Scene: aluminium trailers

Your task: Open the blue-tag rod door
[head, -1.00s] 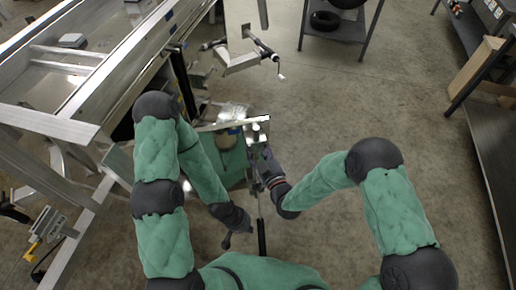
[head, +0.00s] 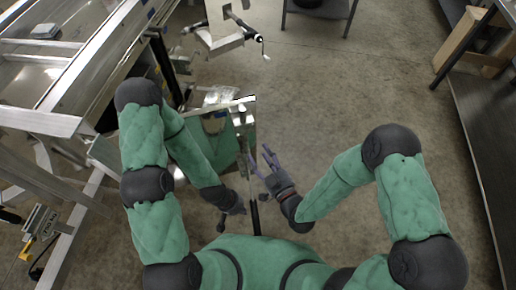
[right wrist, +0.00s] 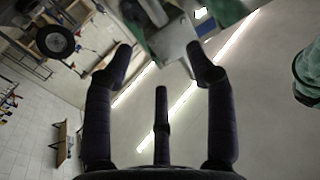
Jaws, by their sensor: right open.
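A shiny metal door panel (head: 243,118) stands upright at the trailer's end in the head view, its face reflecting green. I cannot make out a rod or a blue tag on it for sure. My right gripper (head: 264,163) is just right of the panel's edge, fingers spread, holding nothing. In the right wrist view its open fingers (right wrist: 160,75) show with a grey metal part (right wrist: 174,42) beyond them; I cannot tell whether they touch. My left gripper (head: 236,207) is low, below the panel; its fingers are too dark and small to read.
The aluminium trailer frame (head: 40,121) fills the left side. A metal jack with a black-handled crank (head: 240,35) stands beyond the panel. A dark workbench (head: 483,150) runs along the right. Concrete floor (head: 340,90) is clear between them.

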